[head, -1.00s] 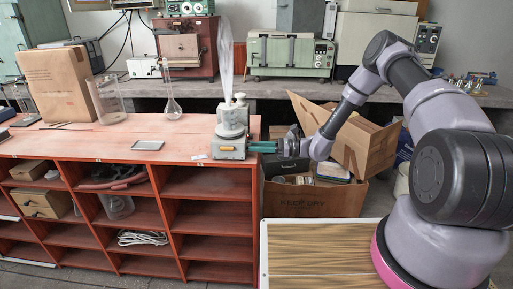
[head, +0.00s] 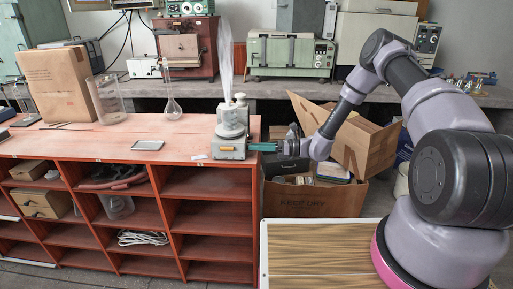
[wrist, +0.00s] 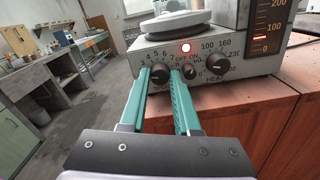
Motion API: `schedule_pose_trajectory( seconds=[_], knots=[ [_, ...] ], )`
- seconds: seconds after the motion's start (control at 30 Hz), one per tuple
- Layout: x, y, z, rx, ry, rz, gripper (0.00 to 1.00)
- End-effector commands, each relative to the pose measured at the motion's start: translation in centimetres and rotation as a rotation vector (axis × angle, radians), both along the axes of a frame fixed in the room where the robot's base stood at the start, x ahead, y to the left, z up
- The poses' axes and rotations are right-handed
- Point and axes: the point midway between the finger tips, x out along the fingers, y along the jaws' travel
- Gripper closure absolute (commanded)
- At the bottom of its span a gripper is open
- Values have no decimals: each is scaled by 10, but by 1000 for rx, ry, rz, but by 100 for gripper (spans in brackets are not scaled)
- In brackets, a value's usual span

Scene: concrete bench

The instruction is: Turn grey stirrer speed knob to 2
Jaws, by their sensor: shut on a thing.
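The stirrer (head: 229,149) is a grey hotplate unit at the right end of the red bench, with a round top plate. In the wrist view its front panel (wrist: 215,60) shows a row of dark knobs, a lit red lamp and printed scales. My gripper (wrist: 161,78) has its teal fingers on either side of the leftmost dark grey knob (wrist: 160,72), shut on it. Digits around 4 to 7 show above this knob. Its pointer and the digit 2 cannot be made out. My gripper also shows in the head view (head: 262,147), reaching in from the right.
An open cardboard box (head: 315,200) lies below my arm. A grey tray (head: 148,145) is on the bench to the left.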

Motion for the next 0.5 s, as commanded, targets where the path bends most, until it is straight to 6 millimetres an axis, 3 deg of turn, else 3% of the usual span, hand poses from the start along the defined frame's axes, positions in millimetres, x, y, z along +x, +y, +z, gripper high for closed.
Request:
schedule_pose_trajectory(
  seconds=[0.03,0.1,0.5],
  knots=[
    [1,-1,0,-1,-1,-2,62],
    [1,-1,0,-1,-1,-2,39],
    [2,-1,0,-1,-19,-4,39]
  ],
)
